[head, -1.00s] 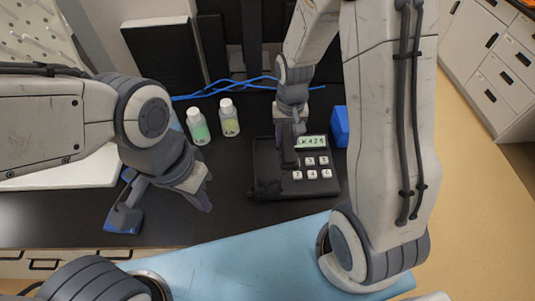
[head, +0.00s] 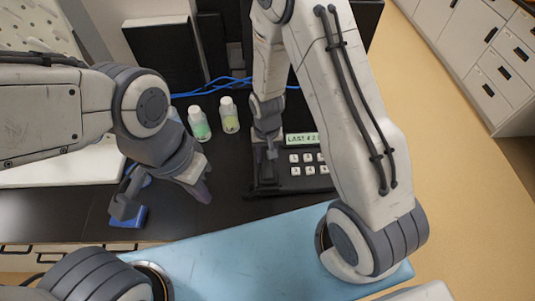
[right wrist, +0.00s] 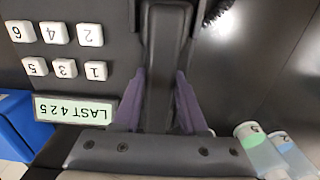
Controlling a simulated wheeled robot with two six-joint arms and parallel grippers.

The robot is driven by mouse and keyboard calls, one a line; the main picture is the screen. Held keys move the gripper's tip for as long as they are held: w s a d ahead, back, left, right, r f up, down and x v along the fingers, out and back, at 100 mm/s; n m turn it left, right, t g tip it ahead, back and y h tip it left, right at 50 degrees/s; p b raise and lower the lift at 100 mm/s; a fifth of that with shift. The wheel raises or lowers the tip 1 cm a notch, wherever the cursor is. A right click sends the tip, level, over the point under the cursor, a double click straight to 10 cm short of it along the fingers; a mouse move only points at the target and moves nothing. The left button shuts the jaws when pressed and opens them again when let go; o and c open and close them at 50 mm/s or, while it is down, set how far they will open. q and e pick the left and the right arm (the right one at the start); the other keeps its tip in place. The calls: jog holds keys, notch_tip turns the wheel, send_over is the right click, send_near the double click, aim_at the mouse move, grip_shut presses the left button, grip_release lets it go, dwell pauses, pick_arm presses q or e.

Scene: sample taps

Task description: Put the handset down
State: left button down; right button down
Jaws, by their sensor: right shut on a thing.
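The desk phone (head: 318,182) is a dark box with white keys and a lit display reading "LAST 425" (right wrist: 75,110). My right gripper (head: 268,155) is above the phone's left side, left of the keys. In the right wrist view its purple fingers (right wrist: 160,105) are shut on the dark handset (right wrist: 163,60), a long bar beside the keys. I cannot tell whether the handset touches its cradle, as the gripper and arm hide part of it. My left gripper (head: 203,188) hangs over the table left of the phone, holding nothing visible; its opening is unclear.
Two capped sample bottles (head: 200,125) (head: 229,115) stand behind and left of the phone. Blue cables (head: 222,84) run behind. A blue box (right wrist: 20,125) is beyond the phone's display in the right wrist view.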

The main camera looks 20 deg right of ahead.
jog(key=shift+f, duration=0.1)
jog(key=c, duration=0.9)
grip_release()
jog(key=shift+f, duration=0.1)
jog(key=o, duration=0.5)
jog(key=shift+c, duration=0.2)
notch_tip(320, 180, up, 12)
jog(key=b, duration=0.3)
jog(key=s+a+r+n, duration=0.3)
jog(key=s+r+n, duration=0.1)
jog(key=s, duration=0.5)
jog(key=s+a+r+n+y, duration=0.1)
jog(key=s+a+r+n, duration=0.3)
jog(key=s, duration=0.6)
jog(key=shift+a+r+n, duration=0.15)
jog(key=shift+r+n, duration=0.65)
jog(key=shift+r, duration=0.1)
